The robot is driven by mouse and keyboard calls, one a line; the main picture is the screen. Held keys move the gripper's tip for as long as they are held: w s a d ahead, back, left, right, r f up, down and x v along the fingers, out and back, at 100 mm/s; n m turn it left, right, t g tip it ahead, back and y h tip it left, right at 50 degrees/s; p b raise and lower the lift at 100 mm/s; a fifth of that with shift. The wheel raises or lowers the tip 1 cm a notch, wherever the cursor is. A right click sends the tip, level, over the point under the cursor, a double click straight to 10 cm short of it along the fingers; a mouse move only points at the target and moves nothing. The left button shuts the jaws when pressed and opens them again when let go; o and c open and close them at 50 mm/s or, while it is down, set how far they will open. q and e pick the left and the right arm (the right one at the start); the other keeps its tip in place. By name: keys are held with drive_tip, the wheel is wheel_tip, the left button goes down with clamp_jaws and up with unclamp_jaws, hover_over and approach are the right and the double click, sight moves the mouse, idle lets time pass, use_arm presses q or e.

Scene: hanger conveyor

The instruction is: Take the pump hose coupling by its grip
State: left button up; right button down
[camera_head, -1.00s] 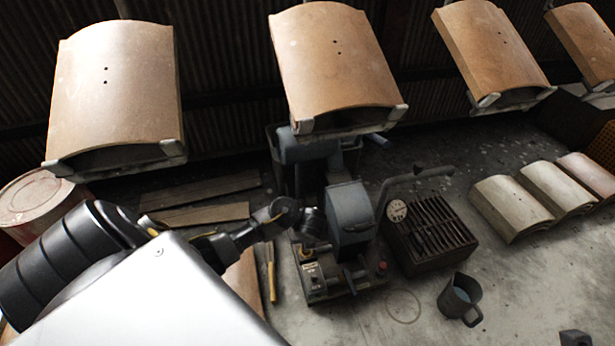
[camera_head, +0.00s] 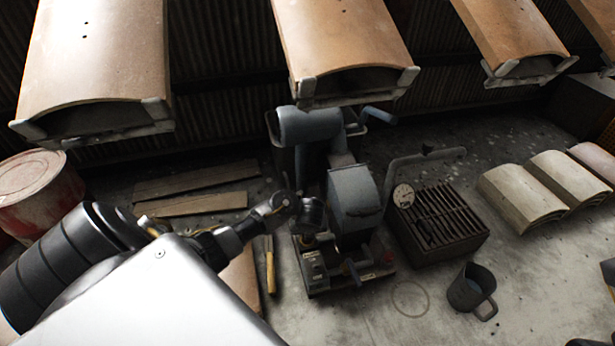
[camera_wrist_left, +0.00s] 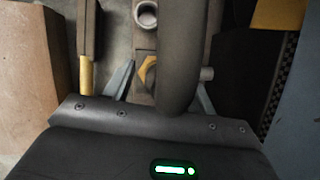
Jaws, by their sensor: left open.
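The blue-grey pump machine (camera_head: 352,205) stands on its low dark base in the middle of the head view. My left arm comes in from the left and ends beside the machine's left side. In the left wrist view my left gripper (camera_wrist_left: 161,85) is open, with its two pale fingers spread apart. A thick dark rounded piece (camera_wrist_left: 181,50), possibly the hose coupling, shows above and partly between the fingers and hides part of the right one. A yellow angular part (camera_wrist_left: 148,73) lies beyond, between the fingers. I cannot tell whether anything touches them.
A yellow-handled tool (camera_head: 270,265) lies left of the machine. A slatted dark box (camera_head: 440,222) with a gauge and a grey mug (camera_head: 471,291) stand to the right. Roof tiles hang overhead on hangers (camera_head: 350,90). Pale tiles (camera_head: 522,198) lie at right.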

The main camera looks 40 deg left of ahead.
use_arm(q)
drive_tip(key=shift+f, duration=0.1)
drive_tip(key=shift+c, duration=0.5)
drive_tip(key=c, duration=0.9)
